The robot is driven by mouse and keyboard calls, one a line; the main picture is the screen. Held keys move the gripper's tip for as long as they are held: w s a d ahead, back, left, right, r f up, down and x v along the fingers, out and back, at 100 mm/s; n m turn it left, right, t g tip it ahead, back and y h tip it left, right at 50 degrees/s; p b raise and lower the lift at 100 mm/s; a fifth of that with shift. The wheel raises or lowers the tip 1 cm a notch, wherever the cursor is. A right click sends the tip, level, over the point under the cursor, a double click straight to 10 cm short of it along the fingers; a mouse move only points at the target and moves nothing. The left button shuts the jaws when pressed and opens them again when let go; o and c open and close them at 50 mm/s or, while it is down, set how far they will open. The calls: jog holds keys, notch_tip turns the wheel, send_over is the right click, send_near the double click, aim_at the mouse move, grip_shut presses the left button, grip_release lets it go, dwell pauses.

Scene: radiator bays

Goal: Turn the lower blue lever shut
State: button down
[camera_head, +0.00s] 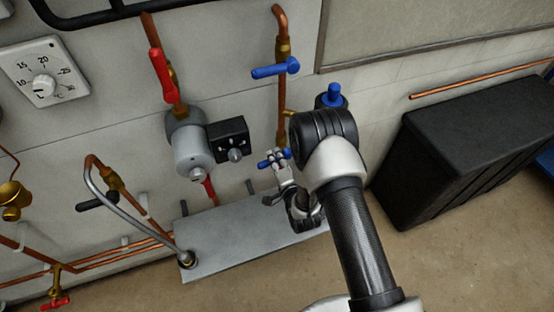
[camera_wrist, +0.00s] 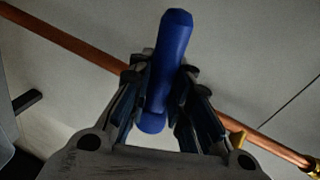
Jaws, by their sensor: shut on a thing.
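The lower blue lever (camera_head: 264,163) is on the vertical copper pipe at the middle of the head view, partly hidden by my gripper (camera_head: 277,158). In the wrist view the blue lever (camera_wrist: 171,58) stands between the two fingers of my gripper (camera_wrist: 161,88), which is shut on it. Its long end sticks out past the fingertips. The upper blue lever (camera_head: 275,70) is higher on the same pipe and lies nearly level in the picture. The valve body behind the lower lever is mostly hidden by my gripper and arm.
A grey pump (camera_head: 193,145) with a black box (camera_head: 229,139) is left of the pipe, under a red lever (camera_head: 162,75). A grey shelf (camera_head: 215,250) lies below my gripper. A large black box (camera_head: 465,150) stands at the right. The floor in front is bare.

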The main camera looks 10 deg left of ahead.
jog(key=shift+s+r+m, duration=0.15)
jog(key=shift+r+m, duration=0.1)
jog(key=shift+m, duration=0.75)
jog(key=shift+r, duration=0.1)
jog(key=c, duration=1.5)
grip_release()
jog(key=shift+r, duration=0.1)
jog(key=shift+o, duration=0.2)
jog(key=v, duration=1.2)
jog(key=shift+d, duration=0.15)
